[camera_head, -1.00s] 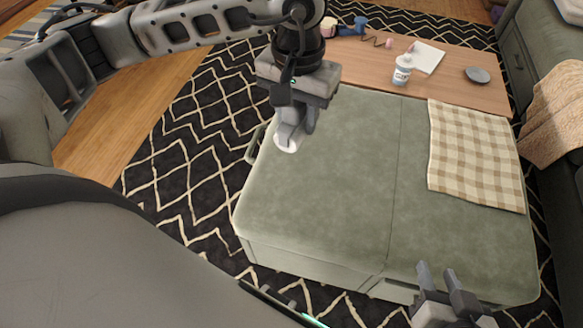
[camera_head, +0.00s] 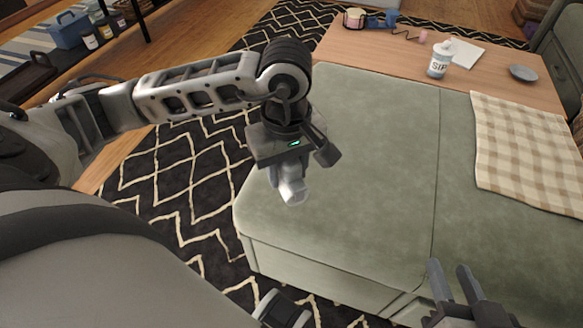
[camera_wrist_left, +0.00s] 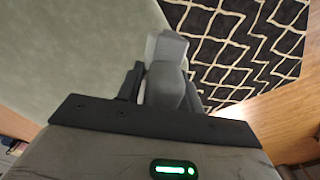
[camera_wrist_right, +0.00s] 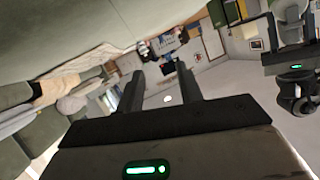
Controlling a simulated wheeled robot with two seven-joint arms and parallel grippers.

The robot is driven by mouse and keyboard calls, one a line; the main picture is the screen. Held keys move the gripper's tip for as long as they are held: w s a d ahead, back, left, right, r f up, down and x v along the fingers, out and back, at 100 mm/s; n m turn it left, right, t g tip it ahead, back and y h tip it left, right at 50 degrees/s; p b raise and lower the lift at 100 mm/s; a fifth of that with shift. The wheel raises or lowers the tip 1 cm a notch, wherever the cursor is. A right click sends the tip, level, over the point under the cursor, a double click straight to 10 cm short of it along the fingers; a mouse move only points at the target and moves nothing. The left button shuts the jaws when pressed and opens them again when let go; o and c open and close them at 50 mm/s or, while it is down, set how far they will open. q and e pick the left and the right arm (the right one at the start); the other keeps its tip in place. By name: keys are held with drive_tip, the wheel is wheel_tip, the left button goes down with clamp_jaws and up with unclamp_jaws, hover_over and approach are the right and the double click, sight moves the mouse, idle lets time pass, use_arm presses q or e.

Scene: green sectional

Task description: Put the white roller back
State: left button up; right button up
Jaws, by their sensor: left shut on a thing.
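My left gripper (camera_head: 290,184) is above the left edge of the green ottoman (camera_head: 380,150), fingers pointing down. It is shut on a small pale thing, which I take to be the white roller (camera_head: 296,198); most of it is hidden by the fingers. In the left wrist view its pale end (camera_wrist_left: 166,45) shows beyond the fingers, with green upholstery and rug behind. My right gripper (camera_head: 452,268) is open and empty near the ottoman's front edge. In the right wrist view its two fingers (camera_wrist_right: 162,88) stand apart with nothing between them.
A wooden table surface (camera_head: 385,55) behind the ottoman holds a white SIP cup (camera_head: 439,60), paper (camera_head: 466,53), a grey dish (camera_head: 523,73) and a blue item (camera_head: 383,20). A checked cloth (camera_head: 525,145) lies on the ottoman's right. The patterned rug (camera_head: 190,185) is clear.

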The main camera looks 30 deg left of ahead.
use_arm(q)
drive_tip(key=w+a+f+b, duration=0.1)
drive_tip(key=w+f, duration=0.1)
drive_tip(key=w+a+f, duration=0.1)
drive_tip(key=w+f, duration=0.1)
drive_tip(key=w+a+f+b, duration=0.1)
drive_tip(key=w+a+f, duration=0.1)
drive_tip(key=w+f, duration=0.1)
drive_tip(key=shift+b, duration=0.3)
drive_tip(key=shift+w+a+f, duration=0.15)
drive_tip(key=shift+w+f, duration=0.15)
drive_tip(key=shift+f, duration=0.15)
wheel_tip(320, 180, down, 3)
drive_tip(key=shift+r+b, duration=0.15)
drive_tip(key=shift+b, duration=0.7)
drive_tip(key=shift+f, duration=0.3)
drive_tip(key=o, duration=1)
drive_tip(key=shift+r, duration=0.1)
drive_tip(key=shift+c, duration=0.2)
use_arm(e)
drive_tip(key=shift+w+a+r+m+t+y, duration=0.3)
drive_tip(key=shift+a+r+m+t+y, duration=0.4)
drive_tip(key=shift+r+m+t+y, duration=0.15)
